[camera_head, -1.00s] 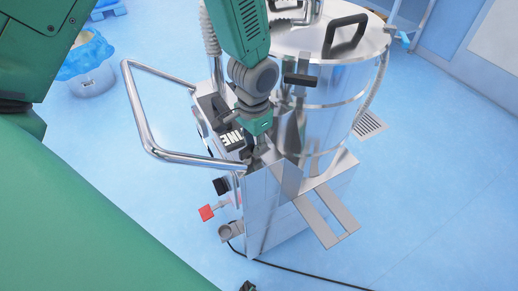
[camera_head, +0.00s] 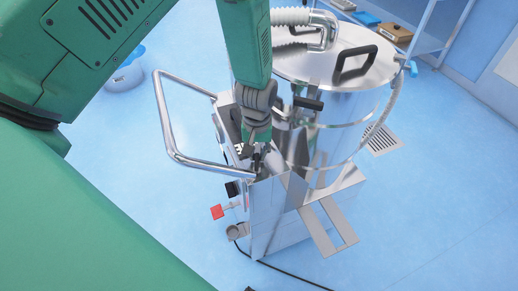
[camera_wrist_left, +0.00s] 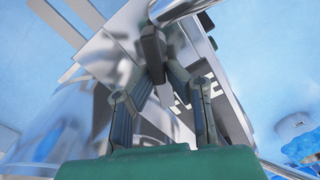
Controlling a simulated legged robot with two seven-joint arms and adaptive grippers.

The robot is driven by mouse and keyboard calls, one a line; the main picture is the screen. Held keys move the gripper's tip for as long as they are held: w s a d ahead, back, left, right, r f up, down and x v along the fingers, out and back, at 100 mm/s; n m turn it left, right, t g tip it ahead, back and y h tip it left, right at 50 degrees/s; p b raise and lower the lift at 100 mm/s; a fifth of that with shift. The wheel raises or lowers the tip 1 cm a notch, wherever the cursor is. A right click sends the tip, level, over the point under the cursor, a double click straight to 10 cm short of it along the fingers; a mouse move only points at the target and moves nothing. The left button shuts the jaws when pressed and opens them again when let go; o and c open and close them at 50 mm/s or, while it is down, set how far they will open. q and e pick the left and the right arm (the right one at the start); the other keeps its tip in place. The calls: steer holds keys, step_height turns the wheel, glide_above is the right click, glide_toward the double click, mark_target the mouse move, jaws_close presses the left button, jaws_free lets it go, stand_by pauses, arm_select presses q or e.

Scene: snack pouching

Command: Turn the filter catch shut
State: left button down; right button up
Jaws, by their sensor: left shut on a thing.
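My left gripper (camera_head: 257,166) reaches down from above to the top of the steel machine beside the drum. In the left wrist view its two fingers (camera_wrist_left: 155,72) close on a small dark block, which I take to be the filter catch (camera_wrist_left: 153,44). The catch is mostly hidden by the gripper in the head view. The steel machine (camera_head: 278,225) stands upright with a shiny round drum (camera_head: 345,112) and a black-handled lid (camera_head: 355,62). My right gripper is not in view.
A bent steel push handle (camera_head: 165,115) sticks out left of the machine. A red knob (camera_head: 217,211) and a black knob (camera_head: 232,188) sit on its left side. A flat steel bracket (camera_head: 328,228) juts forward right. A cable (camera_head: 295,276) runs over the open blue floor.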

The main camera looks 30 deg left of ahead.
arm_select(q)
steer(key=shift+s+d+n+p, duration=0.1)
steer(key=shift+s+n+p, duration=0.25)
steer(key=shift+n, duration=0.55)
steer(key=shift+s+f+n+p, duration=0.1)
steer(key=shift+n+p, duration=0.45)
steer(key=shift+n, duration=0.85)
